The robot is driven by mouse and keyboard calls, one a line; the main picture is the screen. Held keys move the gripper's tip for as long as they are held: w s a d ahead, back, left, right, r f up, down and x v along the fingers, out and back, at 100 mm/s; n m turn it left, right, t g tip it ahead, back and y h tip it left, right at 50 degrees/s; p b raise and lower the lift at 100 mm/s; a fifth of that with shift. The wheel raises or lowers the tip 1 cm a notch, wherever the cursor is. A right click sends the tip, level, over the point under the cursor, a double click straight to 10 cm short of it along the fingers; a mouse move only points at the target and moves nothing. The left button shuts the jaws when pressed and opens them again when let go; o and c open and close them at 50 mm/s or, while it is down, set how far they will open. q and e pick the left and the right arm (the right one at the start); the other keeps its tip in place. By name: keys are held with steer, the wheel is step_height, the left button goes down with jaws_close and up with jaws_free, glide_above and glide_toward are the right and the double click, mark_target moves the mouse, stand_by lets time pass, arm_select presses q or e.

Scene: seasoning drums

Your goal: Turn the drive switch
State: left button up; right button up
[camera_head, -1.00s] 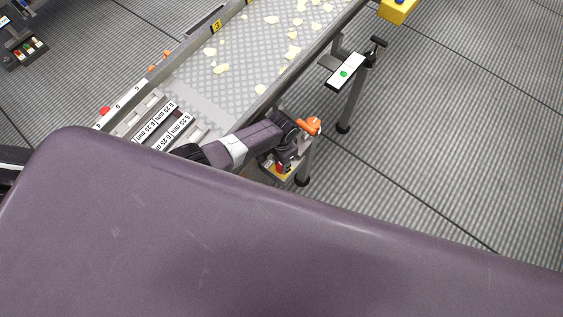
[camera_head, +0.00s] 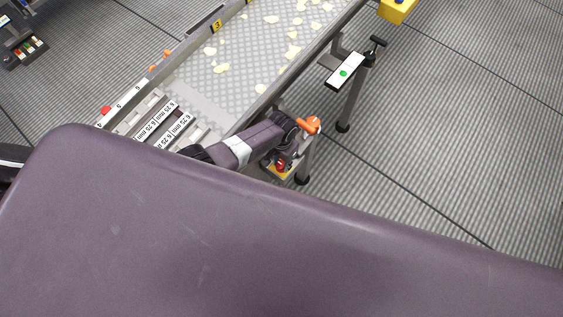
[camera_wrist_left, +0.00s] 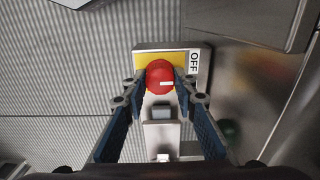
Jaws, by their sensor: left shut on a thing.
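The drive switch is a round red knob (camera_wrist_left: 160,77) with a white mark, on a yellow plate on a grey box. The white mark lies on the knob's right side, towards an OFF label (camera_wrist_left: 194,63) in the left wrist view. My left gripper (camera_wrist_left: 160,80) is shut on the knob, one finger on each side. In the head view my left gripper (camera_head: 284,158) is over the same red knob (camera_head: 280,167), partly hidden by my arm, beside the conveyor. My right gripper is not in view.
The conveyor (camera_head: 225,85) with pale chips runs diagonally behind my arm. A post with a white panel and green button (camera_head: 343,73) stands to the right. A yellow box (camera_head: 398,10) is at the top. The ribbed floor at right is clear.

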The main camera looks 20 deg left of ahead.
mark_target(282, 164)
arm_select(q)
steer(key=o, duration=1.2)
steer(key=shift+c, duration=0.2)
steer(key=shift+r, duration=0.15)
step_height(282, 164, up, 12)
steer(key=shift+f, duration=0.2)
